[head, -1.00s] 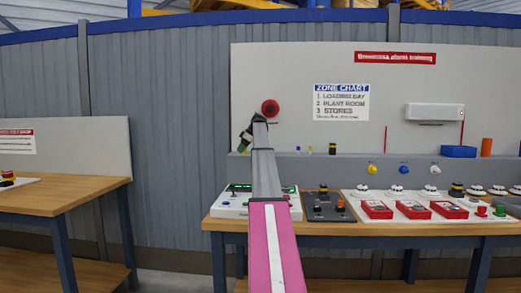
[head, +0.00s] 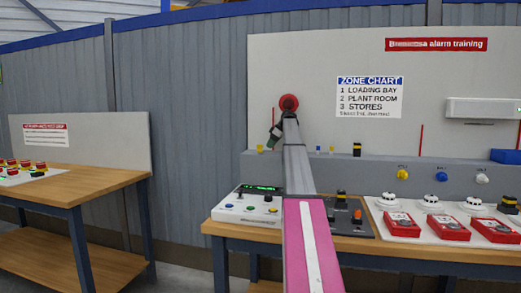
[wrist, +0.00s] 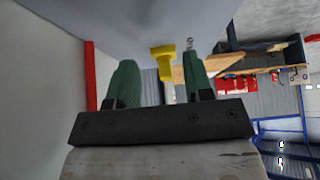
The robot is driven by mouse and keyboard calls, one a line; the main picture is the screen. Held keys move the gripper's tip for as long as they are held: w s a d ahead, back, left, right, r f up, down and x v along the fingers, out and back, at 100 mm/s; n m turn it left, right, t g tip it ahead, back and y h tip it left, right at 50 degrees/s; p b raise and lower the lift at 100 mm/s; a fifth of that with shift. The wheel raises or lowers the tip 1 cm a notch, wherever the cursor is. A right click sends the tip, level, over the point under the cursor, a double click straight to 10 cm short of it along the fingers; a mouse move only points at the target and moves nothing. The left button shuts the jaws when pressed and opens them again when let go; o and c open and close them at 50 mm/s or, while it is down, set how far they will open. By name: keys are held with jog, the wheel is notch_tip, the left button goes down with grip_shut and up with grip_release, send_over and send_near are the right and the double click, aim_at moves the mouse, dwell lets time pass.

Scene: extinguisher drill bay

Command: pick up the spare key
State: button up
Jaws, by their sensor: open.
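My gripper (head: 275,137) is at the far end of my outstretched arm, above the left end of the grey ledge. In the wrist view its two green fingers (wrist: 158,85) are apart with nothing clamped between them. A small yellow piece (wrist: 165,62) with a wide head and narrow stem stands at the grey surface, beyond and between the fingertips. It looks key-like, but I cannot be sure it is the spare key. A small yellow item (head: 259,148) also shows on the ledge in the head view, just left of the gripper.
The grey ledge (head: 400,172) runs behind the bench, with small blue and yellow items (head: 332,149) and a black-yellow block (head: 357,149) right of my arm. A thin red rod (wrist: 90,75) stands near the fingers. A control panel (head: 247,206) lies below.

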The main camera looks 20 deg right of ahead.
aim_at(260, 148)
jog(key=w+a, duration=0.2)
jog(key=a, duration=0.1)
jog(key=w+a, duration=0.1)
jog(key=a, duration=0.1)
jog(key=shift+w+a+f, duration=0.15)
jog(key=shift+w, duration=0.1)
jog(key=shift+w+a+f, duration=0.1)
jog(key=shift+f, duration=0.3)
grip_shut()
